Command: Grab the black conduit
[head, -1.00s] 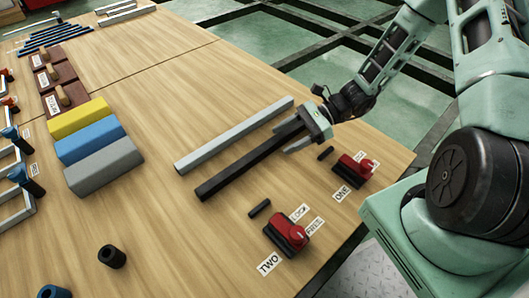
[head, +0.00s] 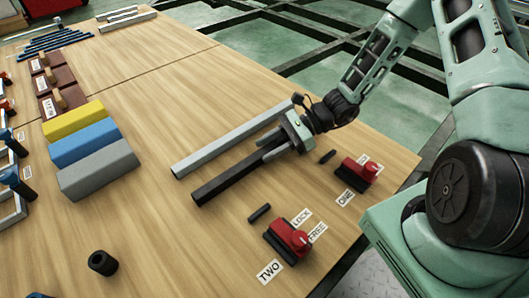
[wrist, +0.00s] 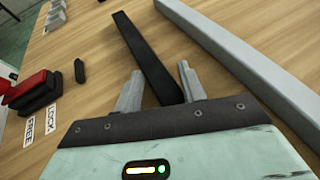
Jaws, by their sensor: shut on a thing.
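The black conduit (head: 229,174) is a long dark square bar lying on the wooden table, slanting from lower left to upper right in the head view. My gripper (head: 266,149) is at its upper right part, with its fingers along either side. The gripper is shut on the conduit. In the wrist view the conduit (wrist: 149,60) runs between the two grey fingers (wrist: 161,73) and away from them. The conduit's near end is hidden by the gripper body.
A light grey bar (head: 228,141) lies parallel, close beside the conduit. Red clamps labelled ONE (head: 358,174) and TWO (head: 288,241) sit at the table's right side, with small black pieces near them. Yellow, blue and grey blocks (head: 98,172) lie to the left.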

